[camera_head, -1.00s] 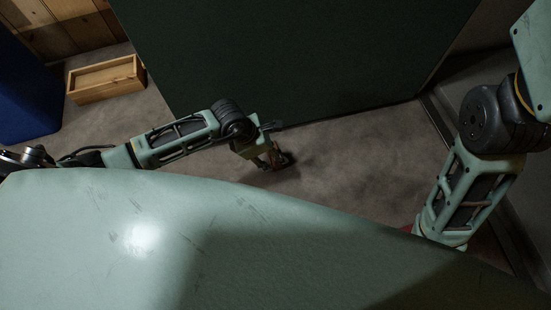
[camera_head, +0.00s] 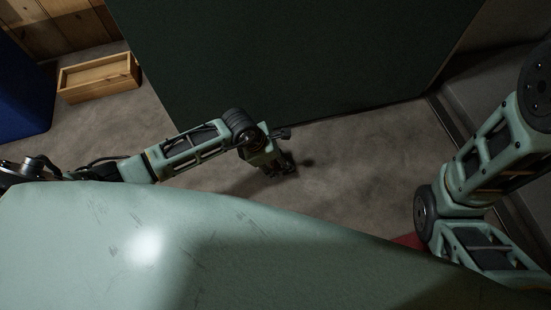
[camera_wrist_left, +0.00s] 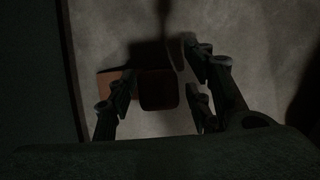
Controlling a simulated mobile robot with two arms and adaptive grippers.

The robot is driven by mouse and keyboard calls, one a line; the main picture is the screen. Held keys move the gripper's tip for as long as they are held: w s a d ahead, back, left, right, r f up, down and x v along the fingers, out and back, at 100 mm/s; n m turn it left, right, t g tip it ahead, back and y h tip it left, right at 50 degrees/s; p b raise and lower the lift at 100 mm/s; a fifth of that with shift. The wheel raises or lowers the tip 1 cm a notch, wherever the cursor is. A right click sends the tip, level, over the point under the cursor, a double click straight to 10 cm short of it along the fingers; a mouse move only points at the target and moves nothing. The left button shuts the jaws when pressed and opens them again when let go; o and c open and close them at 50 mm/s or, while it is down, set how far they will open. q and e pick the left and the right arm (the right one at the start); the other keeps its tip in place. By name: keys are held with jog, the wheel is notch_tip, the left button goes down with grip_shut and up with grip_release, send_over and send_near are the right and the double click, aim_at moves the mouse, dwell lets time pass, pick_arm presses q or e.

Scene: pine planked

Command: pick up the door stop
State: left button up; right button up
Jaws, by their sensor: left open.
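The door stop appears to be the brown block (camera_wrist_left: 159,92) on the grey floor in the left wrist view. Its middle is dark and shaded, and a lighter brown part shows at the left behind a finger. My left gripper (camera_wrist_left: 164,76) is open, with its fingers on either side of the block's dark part in that view; I cannot tell whether they touch it. In the head view my left gripper (camera_head: 284,169) is low near the floor, and I cannot make out the door stop there. My right arm shows at the right, but its gripper is out of view.
A large dark green panel (camera_head: 290,60) stands just beyond my left gripper. A wooden box (camera_head: 98,80) and a blue block (camera_head: 25,90) are at the far left. A bit of something red (camera_head: 408,240) shows at the lower right. Grey floor lies open right of the gripper.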

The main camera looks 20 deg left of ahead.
pick_arm(q)
jog(key=shift+c, duration=0.6)
grip_shut()
